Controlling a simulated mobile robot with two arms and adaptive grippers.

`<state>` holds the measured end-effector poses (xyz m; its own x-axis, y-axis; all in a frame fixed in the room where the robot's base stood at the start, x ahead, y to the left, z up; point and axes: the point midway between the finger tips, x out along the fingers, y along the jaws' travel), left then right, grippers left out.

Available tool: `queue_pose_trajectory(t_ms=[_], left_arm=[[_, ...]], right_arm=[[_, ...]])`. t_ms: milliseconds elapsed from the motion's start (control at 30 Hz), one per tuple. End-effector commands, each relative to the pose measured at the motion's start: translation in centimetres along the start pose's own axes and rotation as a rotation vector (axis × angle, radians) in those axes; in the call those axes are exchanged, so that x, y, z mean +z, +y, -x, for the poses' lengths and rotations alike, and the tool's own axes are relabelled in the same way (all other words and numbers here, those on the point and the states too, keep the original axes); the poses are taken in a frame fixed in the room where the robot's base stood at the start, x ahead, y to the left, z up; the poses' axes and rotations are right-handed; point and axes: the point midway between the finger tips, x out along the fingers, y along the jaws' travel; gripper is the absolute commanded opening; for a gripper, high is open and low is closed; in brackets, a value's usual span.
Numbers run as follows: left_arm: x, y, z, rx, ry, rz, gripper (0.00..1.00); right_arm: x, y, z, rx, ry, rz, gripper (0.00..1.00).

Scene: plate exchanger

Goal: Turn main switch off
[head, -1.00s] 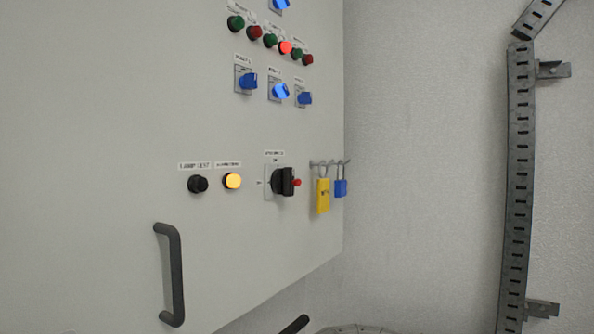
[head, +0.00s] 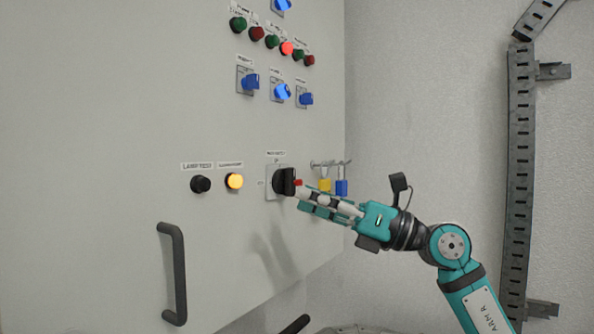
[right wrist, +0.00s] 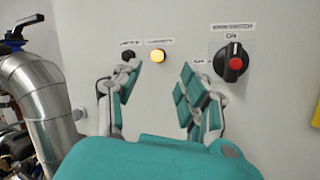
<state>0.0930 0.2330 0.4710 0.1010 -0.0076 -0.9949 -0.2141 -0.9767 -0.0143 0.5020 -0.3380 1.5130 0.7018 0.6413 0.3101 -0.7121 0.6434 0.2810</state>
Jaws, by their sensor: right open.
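The main switch (head: 283,182) is a black rotary handle with a red part, on a pale plate on the grey cabinet front. In the right wrist view the main switch (right wrist: 234,65) has its handle upright, by the ON label. My right gripper (head: 303,195) has come in from the right and is close to the switch. In the right wrist view my right gripper (right wrist: 160,80) is open and empty, with the switch to the right of its fingers, not between them. My left gripper is not in view.
A yellow padlock (head: 325,185) and a blue padlock (head: 341,187) hang on a rack just right of the switch, partly behind my gripper. A lit yellow button (head: 234,181) and a black button (head: 200,184) are to its left. A black door handle (head: 173,273) projects lower left.

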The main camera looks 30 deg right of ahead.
Motion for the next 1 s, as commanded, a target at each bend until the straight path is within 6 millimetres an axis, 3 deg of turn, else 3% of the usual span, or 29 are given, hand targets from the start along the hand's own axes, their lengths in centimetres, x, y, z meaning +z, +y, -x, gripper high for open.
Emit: queue_pose_trajectory(t_ms=[33, 133, 233, 367, 567, 1000], left_arm=[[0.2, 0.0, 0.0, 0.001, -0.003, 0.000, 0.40], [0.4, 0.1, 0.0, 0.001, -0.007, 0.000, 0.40], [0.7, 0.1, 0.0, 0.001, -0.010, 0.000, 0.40], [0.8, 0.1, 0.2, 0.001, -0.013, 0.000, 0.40], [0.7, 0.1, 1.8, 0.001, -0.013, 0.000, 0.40], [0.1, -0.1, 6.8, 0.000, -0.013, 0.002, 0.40]], right_arm=[[2.5, -0.1, 1.5, -0.072, 0.060, 0.115, 0.42], [5.4, -0.9, 4.7, -0.213, 0.161, 0.254, 0.42], [7.5, -1.5, 7.4, -0.320, 0.220, 0.321, 0.42], [8.6, -1.9, 9.0, -0.386, 0.254, 0.349, 0.42], [8.4, -2.9, 6.9, -0.391, 0.261, 0.348, 0.42], [6.8, -6.7, -1.8, -0.387, 0.261, 0.346, 0.42]])
